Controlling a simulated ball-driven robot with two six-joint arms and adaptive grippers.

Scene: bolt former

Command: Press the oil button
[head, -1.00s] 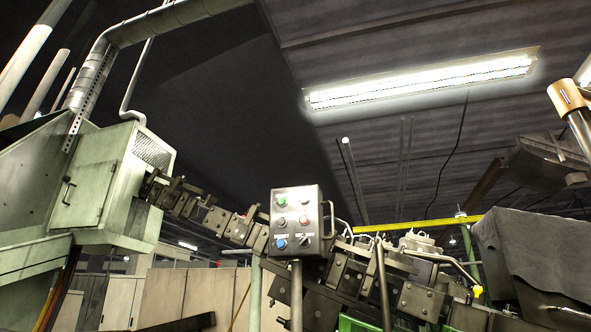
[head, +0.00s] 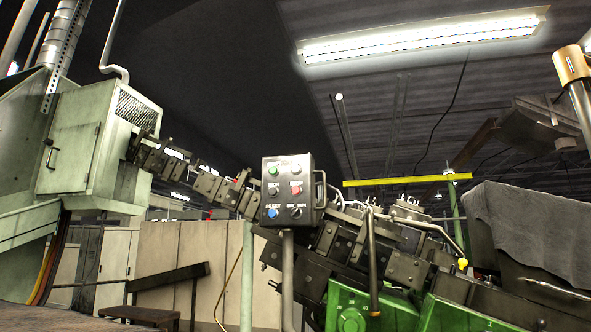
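A grey control box (head: 284,201) stands on a metal post (head: 288,265) near the middle of the head view. Its face has a green button (head: 272,171) at top left and a pale button (head: 296,170) at top right. A dark button (head: 273,190) is at middle left and a red one (head: 296,191) at middle right. A blue button (head: 271,213) labelled RESET is at bottom left, beside a dark selector knob (head: 296,213). I cannot read which button is marked for oil. Neither of my grippers is in view.
A pale green machine cabinet (head: 75,150) stands at left. A dark sloping conveyor (head: 205,184) runs behind the box towards green machinery (head: 347,311) at lower right. A dark bench (head: 140,314) is at lower left. A grey cloth cover (head: 535,222) is at right.

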